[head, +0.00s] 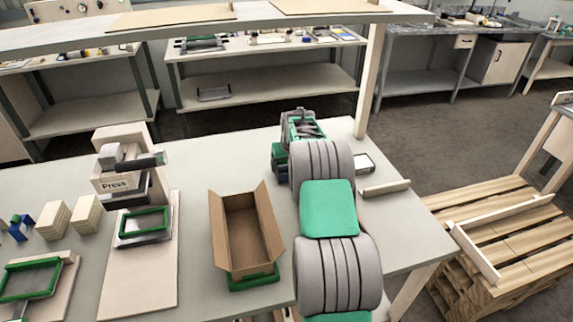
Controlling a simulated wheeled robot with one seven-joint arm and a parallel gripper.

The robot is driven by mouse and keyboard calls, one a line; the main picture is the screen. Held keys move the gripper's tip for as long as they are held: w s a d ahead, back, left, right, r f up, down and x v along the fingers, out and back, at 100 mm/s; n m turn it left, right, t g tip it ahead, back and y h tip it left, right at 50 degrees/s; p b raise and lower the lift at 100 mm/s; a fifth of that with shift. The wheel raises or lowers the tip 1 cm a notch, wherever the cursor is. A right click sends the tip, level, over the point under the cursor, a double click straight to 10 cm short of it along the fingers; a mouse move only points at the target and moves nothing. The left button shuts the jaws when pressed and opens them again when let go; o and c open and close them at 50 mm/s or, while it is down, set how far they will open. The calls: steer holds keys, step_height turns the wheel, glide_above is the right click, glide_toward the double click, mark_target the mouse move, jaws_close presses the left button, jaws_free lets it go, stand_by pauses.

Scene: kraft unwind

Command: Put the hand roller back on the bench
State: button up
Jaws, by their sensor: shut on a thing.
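My arm reaches away over the bench (190,270), and its end, my gripper (302,128), is at the bench's far side. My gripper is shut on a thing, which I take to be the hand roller. The fingers and what they hold are small, dark and mostly covered by my wrist and arm. I cannot tell whether the held thing touches the bench top. I make out no other hand roller on the bench.
An open cardboard box (220,235) stands left of my arm. Further left are a press (125,175), green-framed screens (143,227) and wooden blocks (54,220). A small tray (365,163) and a pale bar (385,188) lie right of my arm. A post (369,80) rises behind.

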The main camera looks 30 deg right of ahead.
steer(key=shift+s+f+b, duration=0.15)
steer(key=shift+f+b, duration=0.3)
steer(key=shift+f, duration=0.2)
steer(key=o, duration=1.5)
steer(key=shift+a+f, duration=0.1)
steer(key=shift+f, duration=0.05)
steer(key=shift+o, duration=2)
steer(key=shift+r, duration=0.2)
steer(key=shift+r+p, duration=0.3)
steer(key=b+v, duration=0.2)
steer(key=v, duration=1.1)
steer(key=shift+n, duration=0.6)
steer(key=s+a+r, duration=0.1)
steer(key=s+a, duration=0.1)
steer(key=a, duration=0.2)
steer(key=s+a+r, duration=0.2)
steer(key=a, duration=0.2)
steer(key=s+a+r, duration=0.1)
steer(key=a, duration=0.4)
steer(key=shift+s+r, duration=0.3)
steer(key=shift+s, duration=0.1)
steer(key=s+a+f+n, duration=0.1)
steer(key=s+a+f, duration=0.1)
steer(key=s+a, duration=0.5)
steer(key=s+a+f+n+y, duration=0.1)
steer(key=s+a+f, duration=0.1)
steer(key=s+a, duration=0.6)
steer(key=s, duration=0.7)
steer(key=shift+s+f+g, duration=0.15)
steer(key=shift+f+g, duration=0.15)
